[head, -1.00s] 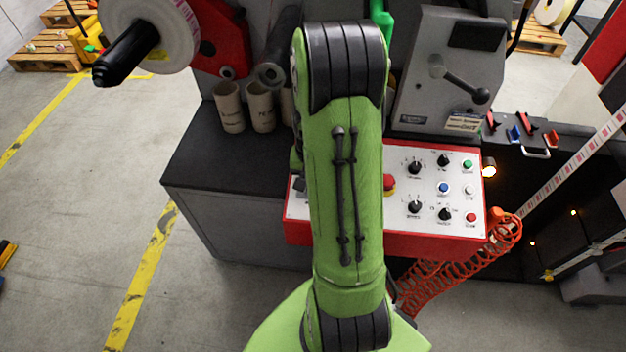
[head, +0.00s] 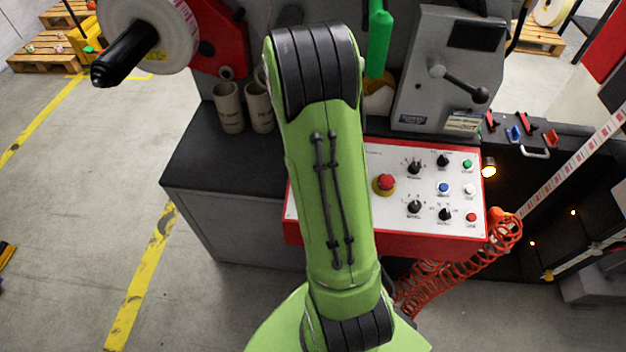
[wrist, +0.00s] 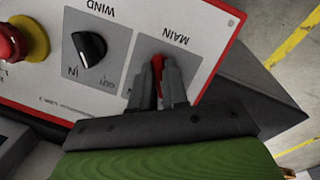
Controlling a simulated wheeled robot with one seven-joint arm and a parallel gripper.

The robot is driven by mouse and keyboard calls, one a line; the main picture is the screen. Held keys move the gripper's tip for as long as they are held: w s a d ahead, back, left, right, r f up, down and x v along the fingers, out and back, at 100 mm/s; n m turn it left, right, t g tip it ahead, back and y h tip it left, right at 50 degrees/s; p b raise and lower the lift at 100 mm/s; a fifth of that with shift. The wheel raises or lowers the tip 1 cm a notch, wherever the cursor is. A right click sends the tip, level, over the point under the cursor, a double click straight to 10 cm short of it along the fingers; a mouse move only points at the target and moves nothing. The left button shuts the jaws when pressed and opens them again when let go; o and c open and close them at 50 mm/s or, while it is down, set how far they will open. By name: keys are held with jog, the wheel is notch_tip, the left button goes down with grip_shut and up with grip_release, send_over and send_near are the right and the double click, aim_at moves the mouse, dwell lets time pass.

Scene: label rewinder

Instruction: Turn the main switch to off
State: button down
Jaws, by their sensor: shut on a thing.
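The main switch (wrist: 158,64) shows in the wrist view as a red handle on the panel under the label MAIN, which appears upside down. My gripper (wrist: 160,80) is at the switch, with its two grey fingers shut on the red handle. The fingers cover most of the switch, so its exact position mark is hidden. In the head view my green arm hides both the gripper and the main switch. The control panel (head: 400,228) is white with a red border.
Beside the main switch is a black WIND knob (wrist: 90,47). Beyond it is a red emergency button on a yellow base (wrist: 12,42), also seen in the head view (head: 385,183). More knobs and coloured buttons fill the panel's right. An orange coiled hose (head: 440,280) hangs below.

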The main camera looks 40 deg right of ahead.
jog(key=c, duration=1.1)
grip_release()
jog(key=shift+c, duration=0.2)
jog(key=shift+r, duration=0.15)
notch_tip(320, 180, up, 15)
jog(key=a+p, duration=0.2)
jog(key=p, duration=0.2)
jog(key=shift+w+r, duration=0.2)
jog(key=shift+w, duration=0.25)
jog(key=s+a+r+n+t, duration=0.1)
jog(key=s+a+r+t, duration=0.1)
jog(key=a, duration=0.4)
jog(key=s+a+r+n+t+y, duration=0.1)
jog(key=s+a+r+n+t, duration=0.1)
jog(key=s+a, duration=0.3)
jog(key=s+a+r+n+t, duration=0.1)
jog(key=s+a+r+t, duration=0.1)
jog(key=s+a+r, duration=0.2)
jog(key=a, duration=0.3)
jog(key=shift+s+a+r+n, duration=0.15)
jog(key=shift+s+r+n, duration=0.15)
